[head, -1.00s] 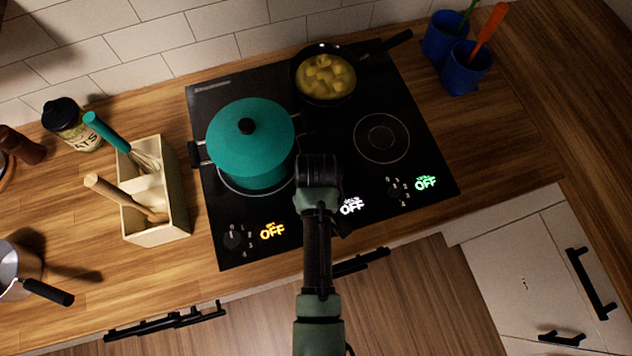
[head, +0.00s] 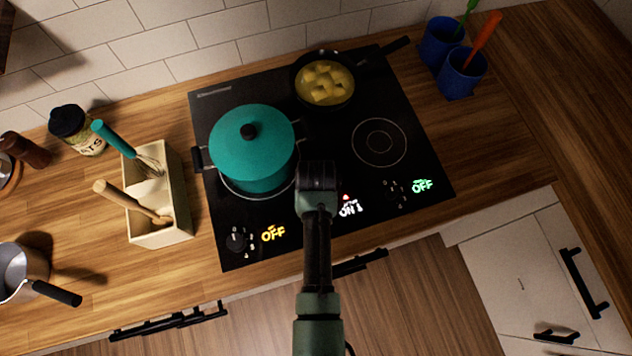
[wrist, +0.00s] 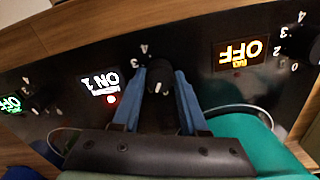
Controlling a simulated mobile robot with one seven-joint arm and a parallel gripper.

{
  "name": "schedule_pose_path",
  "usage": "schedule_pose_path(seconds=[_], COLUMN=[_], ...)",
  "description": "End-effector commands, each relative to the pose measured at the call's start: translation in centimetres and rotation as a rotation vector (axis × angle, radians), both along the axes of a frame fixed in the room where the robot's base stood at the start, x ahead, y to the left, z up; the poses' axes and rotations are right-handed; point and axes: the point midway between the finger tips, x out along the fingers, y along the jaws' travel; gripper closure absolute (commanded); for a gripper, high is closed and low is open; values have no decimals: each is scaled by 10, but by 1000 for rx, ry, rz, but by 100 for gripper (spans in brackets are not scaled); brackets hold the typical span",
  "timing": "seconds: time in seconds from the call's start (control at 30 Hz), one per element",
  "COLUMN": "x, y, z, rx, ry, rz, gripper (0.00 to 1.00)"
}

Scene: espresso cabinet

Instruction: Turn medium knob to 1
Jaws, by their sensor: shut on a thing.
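The middle black knob (wrist: 159,78) sits between the two blue fingers of my gripper (wrist: 158,92) in the wrist view, and the fingers are shut on it. The white display (wrist: 104,86) beside this knob reads ON 1, with a small red light by it. The same display (head: 349,206) shows in the head view. There, my arm covers the middle knob and the fingertips.
A teal lidded pot (head: 252,150) stands on the cooktop close to my gripper. A pan of yellow food (head: 325,82) is behind. The left knob (head: 238,239) has a yellow OFF display (head: 273,233); the right knob (head: 395,193) has a green OFF display (head: 422,186).

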Motion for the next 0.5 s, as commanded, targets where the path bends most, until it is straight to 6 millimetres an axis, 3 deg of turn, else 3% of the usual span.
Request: schedule_pose_path(seconds=[0.5], x=[1], y=[0], z=[1], rx=[0], ry=[-4], rz=[-180], gripper=[100])
